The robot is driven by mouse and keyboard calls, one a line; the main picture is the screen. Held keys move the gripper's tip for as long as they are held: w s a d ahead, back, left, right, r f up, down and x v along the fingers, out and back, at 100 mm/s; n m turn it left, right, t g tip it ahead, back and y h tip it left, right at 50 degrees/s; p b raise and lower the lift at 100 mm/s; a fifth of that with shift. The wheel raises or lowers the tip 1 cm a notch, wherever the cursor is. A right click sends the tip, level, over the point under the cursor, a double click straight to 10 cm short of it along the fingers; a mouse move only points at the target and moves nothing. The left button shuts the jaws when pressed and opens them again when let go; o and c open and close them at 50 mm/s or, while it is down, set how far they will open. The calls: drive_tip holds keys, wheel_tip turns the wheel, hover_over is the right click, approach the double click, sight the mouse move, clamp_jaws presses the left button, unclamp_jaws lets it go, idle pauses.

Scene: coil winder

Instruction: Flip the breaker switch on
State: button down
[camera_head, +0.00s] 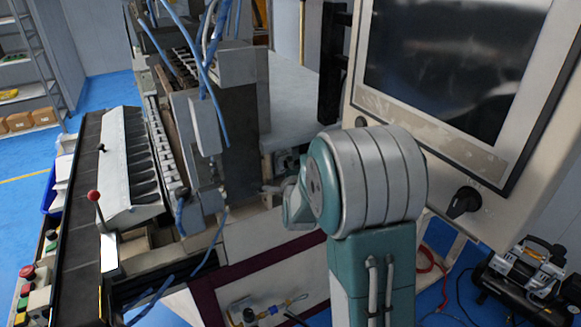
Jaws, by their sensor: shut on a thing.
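A black rotary knob (464,202) sits on the beige control cabinet (510,205), below and right of its dark screen. It is the most switch-like part I see on the cabinet, but I cannot tell whether it is the breaker switch or whether it is on. My teal and grey arm (368,182) stands upright in front of the cabinet's lower left corner, apart from the knob in the picture. The arm bends away behind its large round joint. My gripper cannot be made out, so what it touches is hidden.
The coil winder (222,130) with blue hoses fills the left and middle. A red-ball lever (94,196) and push buttons (35,285) are at left. A black compressor (535,270) stands at lower right.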

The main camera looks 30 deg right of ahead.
drive_tip(key=shift+w+r+n+g+y, duration=0.1)
drive_tip(key=shift+r+n+g+y, duration=0.2)
drive_tip(key=shift+g, duration=0.35)
drive_tip(key=shift+w+r+n+g+y, duration=0.1)
drive_tip(key=shift+r+n+g+y, duration=0.15)
drive_tip(key=shift+g, duration=0.4)
drive_tip(key=shift+f, duration=0.1)
drive_tip(key=c, duration=0.6)
unclamp_jaws()
drive_tip(key=shift+c, duration=0.2)
drive_tip(key=v, duration=1.2)
drive_tip(key=shift+a, duration=0.15)
